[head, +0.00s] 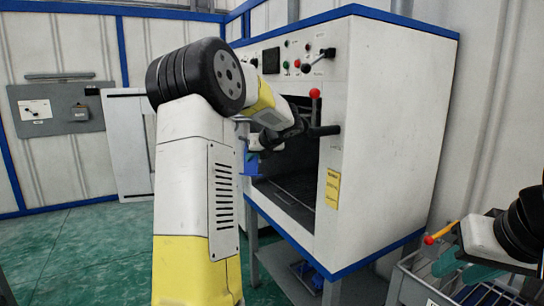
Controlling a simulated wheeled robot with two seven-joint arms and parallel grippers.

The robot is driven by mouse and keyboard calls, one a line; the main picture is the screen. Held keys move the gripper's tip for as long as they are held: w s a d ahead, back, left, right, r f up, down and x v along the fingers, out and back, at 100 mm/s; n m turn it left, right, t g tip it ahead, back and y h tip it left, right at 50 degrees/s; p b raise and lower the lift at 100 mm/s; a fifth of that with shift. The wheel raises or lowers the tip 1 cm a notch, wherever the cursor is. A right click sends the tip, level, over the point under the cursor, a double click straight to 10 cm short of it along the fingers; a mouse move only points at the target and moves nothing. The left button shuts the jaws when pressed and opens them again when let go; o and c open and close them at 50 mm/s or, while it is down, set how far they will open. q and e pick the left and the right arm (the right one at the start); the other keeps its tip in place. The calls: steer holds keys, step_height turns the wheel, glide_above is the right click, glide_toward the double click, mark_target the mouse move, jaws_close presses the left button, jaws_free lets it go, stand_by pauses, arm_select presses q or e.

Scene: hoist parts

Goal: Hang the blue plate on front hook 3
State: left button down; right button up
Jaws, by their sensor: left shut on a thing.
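My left arm comes up through the middle of the head view and bends toward the opening of a white machine. My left gripper (268,141) is dark and partly hidden at the machine's opening. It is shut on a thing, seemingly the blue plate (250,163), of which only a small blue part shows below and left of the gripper. My arm hides much of this spot. I cannot make out front hook 3. My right gripper (466,256) is at the lower right, over a wire basket; its fingers are too unclear to tell open from shut.
The white machine (390,140) with blue edges has a red-knobbed lever (315,94) and a black bar at its opening. Blue parts (316,275) lie on the shelf below. A grey wall panel (60,108) is at left. Green floor is clear at left.

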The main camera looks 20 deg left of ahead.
arm_select(q)
steer(key=shift+r, duration=0.15)
steer(key=c, duration=1.5)
jaws_free()
steer(key=shift+f, duration=0.25)
steer(key=v, duration=0.8)
steer(key=s+d+f+n+h, duration=0.2)
steer(key=s+d+n, duration=0.4)
steer(key=s+n, duration=0.3)
steer(key=s+d+f+n+h, duration=0.3)
steer(key=s+d+n+h, duration=0.2)
steer(key=s+n, duration=0.3)
steer(key=s+d+f+n+h, duration=0.3)
steer(key=s+d+n, duration=0.4)
steer(key=s, duration=0.8)
steer(key=shift+s+d+n+h, duration=0.15)
steer(key=shift+n+h, duration=0.25)
steer(key=shift+n, duration=0.9)
